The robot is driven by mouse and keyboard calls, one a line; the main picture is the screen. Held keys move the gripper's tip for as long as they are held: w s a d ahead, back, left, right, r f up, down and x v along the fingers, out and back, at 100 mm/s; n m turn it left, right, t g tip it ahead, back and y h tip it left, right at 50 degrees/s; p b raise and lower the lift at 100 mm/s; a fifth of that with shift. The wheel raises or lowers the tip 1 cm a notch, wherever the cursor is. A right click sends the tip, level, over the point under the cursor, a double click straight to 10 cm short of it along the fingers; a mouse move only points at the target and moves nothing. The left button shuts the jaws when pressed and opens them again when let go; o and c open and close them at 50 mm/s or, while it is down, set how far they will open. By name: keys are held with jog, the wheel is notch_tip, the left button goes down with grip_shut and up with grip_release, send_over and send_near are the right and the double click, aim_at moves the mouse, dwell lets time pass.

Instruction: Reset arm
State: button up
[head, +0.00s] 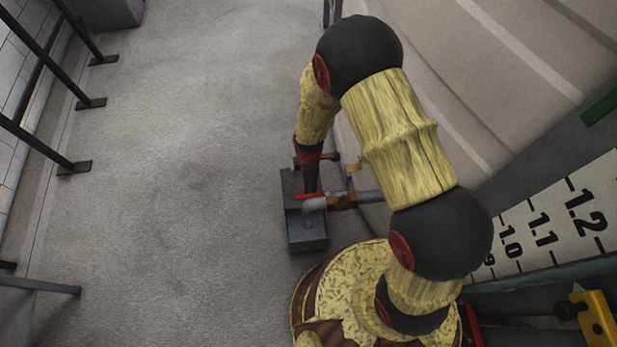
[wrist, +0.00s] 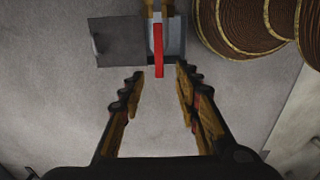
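My gripper (wrist: 160,78) is open in the wrist view, with its two dark and wood-coloured fingers spread and nothing held between them. A red lever handle (wrist: 158,48) shows just beyond the fingertips, roughly centred between them. In the head view my gripper (head: 309,180) points down, close to the lever valve (head: 341,201), and is partly hidden by my wrist. The valve's red handle (head: 309,197) shows there above a grey box. I cannot tell from these frames how far the fingertips are from the handle.
A large pale tank (head: 480,80) with a level scale (head: 545,225) stands on the right. Railing posts (head: 45,145) line the left. Bare floor (head: 190,180) lies between.

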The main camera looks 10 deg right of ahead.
dwell(0.3)
jog(key=s+d+r+m+g, duration=0.2)
jog(key=s+r+m, duration=0.3)
jog(key=s+m, duration=0.2)
jog(key=s+d+r+m+t, duration=0.2)
jog(key=d+r+m, duration=0.1)
jog(key=r, duration=1.1)
jog(key=s+d+r+m+t, duration=0.3)
jog(key=d+r+m, duration=0.1)
jog(key=r, duration=0.9)
jog(key=s+d+r+m+t, duration=0.2)
jog(key=s+d+r+m, duration=0.1)
jog(key=r, duration=1.1)
jog(key=shift+d+r+m+t, duration=0.3)
jog(key=shift+d+m, duration=0.05)
jog(key=shift+m, duration=0.25)
